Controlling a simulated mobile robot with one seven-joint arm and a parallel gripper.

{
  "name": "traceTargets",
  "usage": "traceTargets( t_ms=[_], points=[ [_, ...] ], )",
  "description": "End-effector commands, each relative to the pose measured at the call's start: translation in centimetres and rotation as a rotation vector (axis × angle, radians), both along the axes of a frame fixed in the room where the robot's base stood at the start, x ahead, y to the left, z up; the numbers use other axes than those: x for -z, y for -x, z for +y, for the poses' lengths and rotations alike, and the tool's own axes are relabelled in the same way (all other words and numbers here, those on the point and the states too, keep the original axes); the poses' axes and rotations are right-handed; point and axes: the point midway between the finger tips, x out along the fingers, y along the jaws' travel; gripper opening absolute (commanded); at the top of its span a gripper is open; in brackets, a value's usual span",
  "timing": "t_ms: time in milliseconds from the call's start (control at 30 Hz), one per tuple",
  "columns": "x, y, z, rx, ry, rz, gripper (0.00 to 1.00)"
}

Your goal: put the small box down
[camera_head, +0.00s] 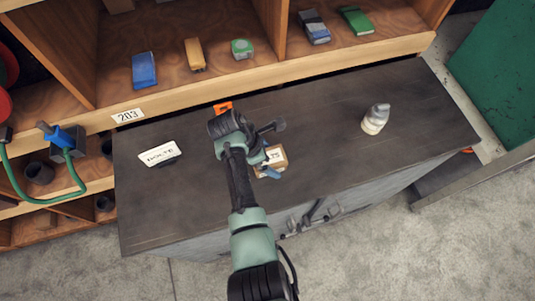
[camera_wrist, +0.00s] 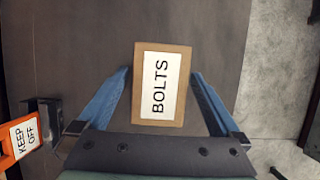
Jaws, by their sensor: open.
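The small box (camera_wrist: 144,112) is brown cardboard with a white label reading BOLTS. In the wrist view it lies between the two blue fingers of my gripper (camera_wrist: 160,95), with a gap to the finger on each side. In the head view the box (camera_head: 279,156) is on the dark bench top (camera_head: 330,110), partly hidden by my arm and gripper (camera_head: 268,164). My gripper is open around the box. From these views I cannot tell whether the box's underside rests fully on the bench.
An orange KEEP OFF sign (camera_wrist: 25,137) stands close to my gripper's left. A white label stand (camera_head: 159,153) is at the bench's left and a pale bottle (camera_head: 375,120) at its right. Shelving (camera_head: 270,75) with small boxes runs behind. The bench between box and bottle is clear.

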Motion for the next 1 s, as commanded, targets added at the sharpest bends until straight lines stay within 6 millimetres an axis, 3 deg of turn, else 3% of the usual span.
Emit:
traceTargets(
  t_ms=[167, 700, 1000],
  points=[
    [-1.4, 0.0, 0.5, -0.001, 0.0, -0.003, 1.0],
    [-10.4, 1.2, 4.0, -0.001, 0.0, -0.003, 1.0],
    [-11.7, 1.1, 4.5, 0.007, -0.009, -0.02, 1.0]
  ],
)
